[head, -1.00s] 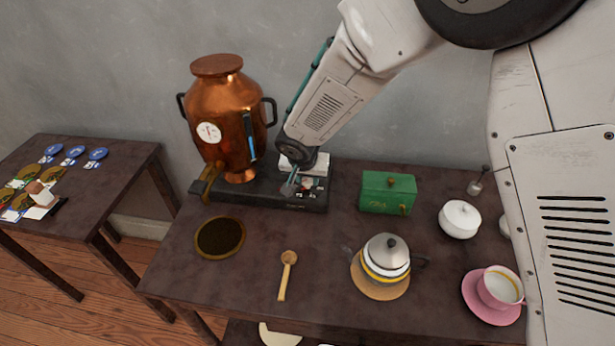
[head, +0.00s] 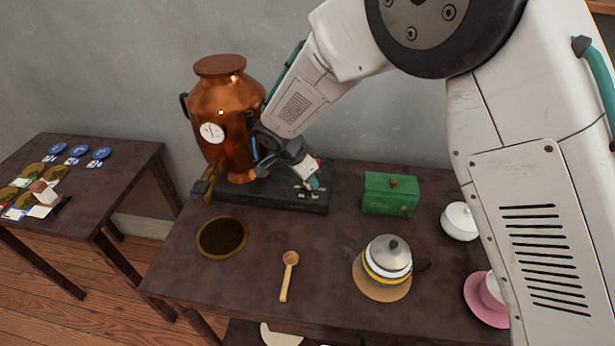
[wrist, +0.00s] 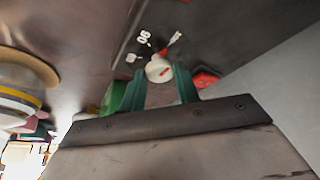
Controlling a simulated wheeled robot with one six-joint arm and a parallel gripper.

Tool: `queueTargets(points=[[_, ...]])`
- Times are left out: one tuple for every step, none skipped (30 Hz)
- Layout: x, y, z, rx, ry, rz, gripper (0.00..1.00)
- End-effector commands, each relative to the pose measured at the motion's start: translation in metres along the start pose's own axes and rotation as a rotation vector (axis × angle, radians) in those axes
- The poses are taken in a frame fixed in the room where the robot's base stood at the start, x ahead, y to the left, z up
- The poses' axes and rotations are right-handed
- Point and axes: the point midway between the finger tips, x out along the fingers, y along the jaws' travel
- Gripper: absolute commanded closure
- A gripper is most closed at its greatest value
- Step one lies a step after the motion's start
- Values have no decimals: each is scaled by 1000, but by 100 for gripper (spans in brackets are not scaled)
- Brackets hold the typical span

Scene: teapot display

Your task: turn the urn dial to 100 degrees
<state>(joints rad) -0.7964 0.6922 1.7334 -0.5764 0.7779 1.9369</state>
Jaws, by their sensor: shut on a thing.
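The copper urn (head: 225,110) stands on a dark base (head: 255,194) at the back of the table in the head view. A white dial (wrist: 158,68) with a red mark sits on the base panel in the wrist view. Printed numbers surround it; one reads 90, seen upside down (wrist: 143,39), and the others are too blurred to read surely. My gripper (wrist: 161,80) has its green fingers shut on the dial, one on each side. In the head view my gripper (head: 313,182) is at the right end of the base and hides the dial.
A green tea box (head: 390,195) stands just right of the base. A teapot (head: 388,256) sits on a round mat in front, with a wooden spoon (head: 288,275) and a dark round mat (head: 221,238) to its left. A white lidded pot (head: 459,222) is farther right.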

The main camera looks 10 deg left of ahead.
Motion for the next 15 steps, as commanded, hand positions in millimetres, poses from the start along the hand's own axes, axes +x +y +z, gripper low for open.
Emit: queueTargets(points=[[0,-1,1,8,-2,1,91],[0,-1,1,13,-1,3,91],[0,-1,1,19,-1,5,91],[0,-1,1,22,-1,7,91],[0,-1,1,25,-1,8,91],[0,-1,1,27,-1,9,91],[0,-1,1,28,-1,10,91],[0,-1,1,29,-1,10,91],[0,-1,1,30,-1,10,91],[0,-1,1,30,-1,10,91],[0,-1,1,30,-1,10,91],[0,-1,1,30,-1,10,91],[0,-1,1,30,-2,10,91],[0,-1,1,29,-2,10,91],[0,-1,1,29,-2,10,91]])
